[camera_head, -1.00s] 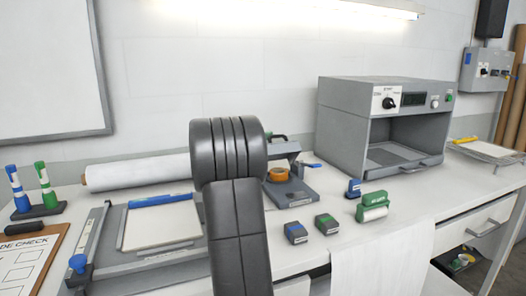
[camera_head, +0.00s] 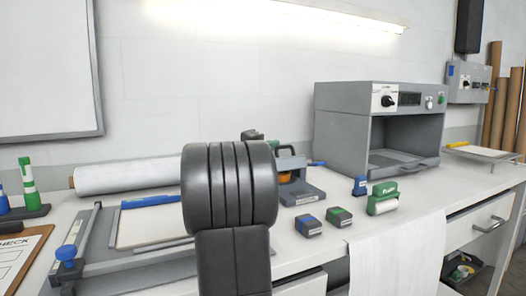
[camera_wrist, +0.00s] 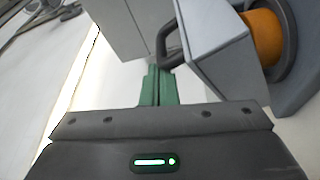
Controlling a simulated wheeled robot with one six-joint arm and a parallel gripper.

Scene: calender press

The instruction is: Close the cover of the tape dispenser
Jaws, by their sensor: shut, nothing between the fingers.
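The grey tape dispenser (camera_head: 309,195) stands on the bench, partly hidden behind my arm in the head view. Its orange tape roll (camera_head: 285,178) shows under the grey cover (camera_head: 292,162); the roll also shows at the upper right of the wrist view (camera_wrist: 264,36). The cover appears raised from the base, though its exact angle is hard to tell. In the wrist view the cover (camera_wrist: 222,68) has a dark handle (camera_wrist: 166,40) on its left side. My gripper (camera_wrist: 154,72) is shut and empty, its green fingers close to the handle; contact is unclear.
A blue stamp (camera_head: 360,186), a green roller stamp (camera_head: 383,198) and two small ink blocks (camera_head: 308,226) (camera_head: 339,217) stand right of the dispenser. A grey press (camera_head: 345,130) stands behind them. A white roll (camera_head: 125,177) and a paper trimmer (camera_head: 140,262) lie to the left.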

